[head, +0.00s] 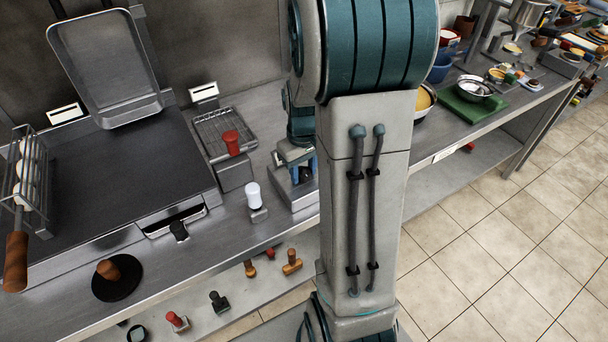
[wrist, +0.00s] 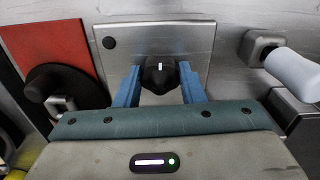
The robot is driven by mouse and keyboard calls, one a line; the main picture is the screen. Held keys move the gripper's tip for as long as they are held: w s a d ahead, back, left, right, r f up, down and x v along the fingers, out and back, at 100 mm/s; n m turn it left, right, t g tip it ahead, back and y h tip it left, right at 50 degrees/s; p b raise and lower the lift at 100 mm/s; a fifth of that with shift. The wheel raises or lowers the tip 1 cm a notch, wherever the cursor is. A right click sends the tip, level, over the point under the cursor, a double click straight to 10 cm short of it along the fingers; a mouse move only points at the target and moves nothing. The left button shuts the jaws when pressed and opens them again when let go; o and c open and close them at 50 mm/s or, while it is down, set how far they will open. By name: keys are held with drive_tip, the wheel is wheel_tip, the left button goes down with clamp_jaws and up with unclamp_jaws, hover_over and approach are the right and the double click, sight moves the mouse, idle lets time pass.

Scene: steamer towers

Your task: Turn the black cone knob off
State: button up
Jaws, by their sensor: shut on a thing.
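The black cone knob (wrist: 158,76) sits on a square steel plate (wrist: 192,37) in the wrist view. A short white mark on it points straight up in that picture. My gripper (wrist: 160,84) has its two blue fingers on either side of the knob and is shut on it. In the head view my gripper (head: 296,168) is over a small steel box (head: 292,196) beside the arm. The knob cannot be made out there.
A white-handled knob (head: 253,194) stands close to the box, also at right in the wrist view (wrist: 296,72). A red knob (head: 231,142) is by a wire rack. A dark griddle (head: 120,165) fills the left counter. My arm hides the middle counter.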

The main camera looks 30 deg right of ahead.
sight(303, 171)
drive_tip(key=o, duration=1)
drive_tip(key=shift+r+p, duration=1.9)
drive_tip(key=shift+r, duration=0.6)
